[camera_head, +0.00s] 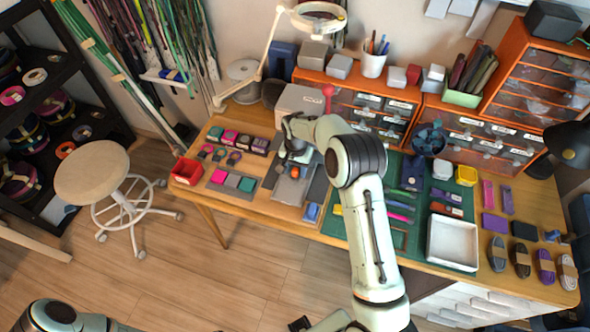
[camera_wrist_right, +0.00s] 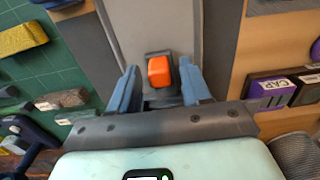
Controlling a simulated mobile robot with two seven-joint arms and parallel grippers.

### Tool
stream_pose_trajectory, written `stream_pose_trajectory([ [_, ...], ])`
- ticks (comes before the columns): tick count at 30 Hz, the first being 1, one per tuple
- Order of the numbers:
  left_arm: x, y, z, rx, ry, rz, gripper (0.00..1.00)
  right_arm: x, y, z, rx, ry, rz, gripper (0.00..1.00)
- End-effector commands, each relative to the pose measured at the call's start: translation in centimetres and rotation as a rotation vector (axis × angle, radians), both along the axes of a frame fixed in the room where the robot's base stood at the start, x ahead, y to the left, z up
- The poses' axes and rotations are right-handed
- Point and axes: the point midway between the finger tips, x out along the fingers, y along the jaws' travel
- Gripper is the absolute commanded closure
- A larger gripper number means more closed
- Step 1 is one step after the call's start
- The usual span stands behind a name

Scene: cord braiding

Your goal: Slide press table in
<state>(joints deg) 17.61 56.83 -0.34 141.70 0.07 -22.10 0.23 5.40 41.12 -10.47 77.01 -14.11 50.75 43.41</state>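An orange grip (camera_wrist_right: 159,70) sits on a dark mount on the plate. My right gripper (camera_wrist_right: 160,88) is open, its blue fingers on either side of the grip with small gaps visible. In the head view my right arm partly hides the press. My left arm shows at the bottom left; its gripper is out of view.
A green mat (camera_head: 340,226) with tools and a white tray (camera_head: 452,243) lie right of the press. Colored blocks and a red bin (camera_head: 187,170) lie left. Orange drawer units (camera_head: 470,130) stand behind. A stool (camera_head: 92,172) stands left of the bench.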

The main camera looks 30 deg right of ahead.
Motion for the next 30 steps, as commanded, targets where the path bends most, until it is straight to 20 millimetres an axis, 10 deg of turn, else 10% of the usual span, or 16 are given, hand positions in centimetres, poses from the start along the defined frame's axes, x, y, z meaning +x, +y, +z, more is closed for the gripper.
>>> stream_pose_trajectory([
  [11, 0.0, 0.0, 0.0, 0.0, 0.0, 0.0, 0.57, 0.0, 0.1, 0.6, 0.002, 0.002, 0.0, 0.51],
  [30, 0.6, 0.0, 0.8, 0.0, -0.008, 0.0, 0.57, 0.0, 0.0, 12.5, 0.001, 0.001, 0.0, 0.51],
])
